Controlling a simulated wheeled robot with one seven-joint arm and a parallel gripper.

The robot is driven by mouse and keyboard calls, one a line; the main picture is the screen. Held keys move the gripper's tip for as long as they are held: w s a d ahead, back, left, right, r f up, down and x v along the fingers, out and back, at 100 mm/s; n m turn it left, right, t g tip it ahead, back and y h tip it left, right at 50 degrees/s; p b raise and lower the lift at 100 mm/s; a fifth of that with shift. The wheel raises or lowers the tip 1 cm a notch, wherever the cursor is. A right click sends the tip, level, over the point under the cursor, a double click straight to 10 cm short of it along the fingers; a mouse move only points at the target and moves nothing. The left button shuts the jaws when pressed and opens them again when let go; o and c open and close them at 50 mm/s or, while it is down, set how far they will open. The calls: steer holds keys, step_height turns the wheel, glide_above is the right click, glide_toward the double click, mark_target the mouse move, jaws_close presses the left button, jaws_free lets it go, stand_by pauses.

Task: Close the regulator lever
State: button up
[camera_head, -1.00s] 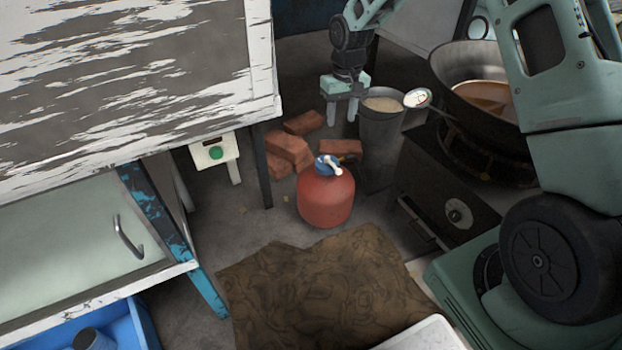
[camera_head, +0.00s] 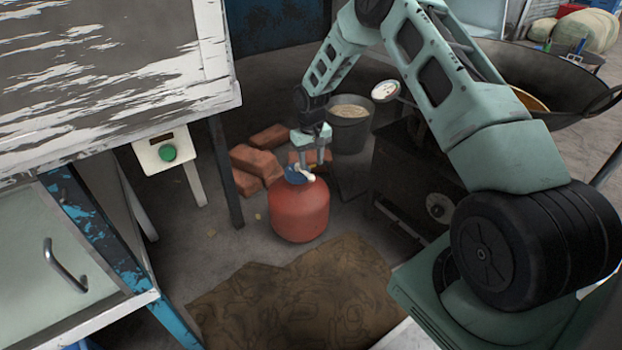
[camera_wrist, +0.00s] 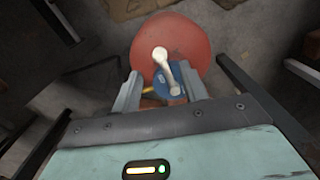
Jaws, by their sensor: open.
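A red gas cylinder (camera_head: 300,212) stands upright on the floor. A blue regulator (camera_head: 295,174) sits on its top, with a pale lever (camera_head: 309,177) on it. In the wrist view the blue regulator (camera_wrist: 172,80) shows between my fingers, and the white lever (camera_wrist: 165,64) runs from it out over the red cylinder (camera_wrist: 186,38), ending in a round knob. My gripper (camera_head: 319,160) points down just above and behind the regulator in the head view. It is open, its two fingers (camera_wrist: 161,90) on either side of the regulator. Whether a finger touches it I cannot tell.
Bricks (camera_head: 252,165) lie behind and left of the cylinder. A metal bucket (camera_head: 349,125) stands behind it. A black stove (camera_head: 420,185) with a large wok (camera_head: 560,95) is at the right. A brown mat (camera_head: 300,300) lies in front. A table leg (camera_head: 226,170) stands at left.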

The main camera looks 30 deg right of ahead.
mark_target(304, 173)
step_height(304, 173, down, 6)
steer(key=shift+r+b, duration=0.15)
steer(key=shift+b, duration=0.7)
jaws_close()
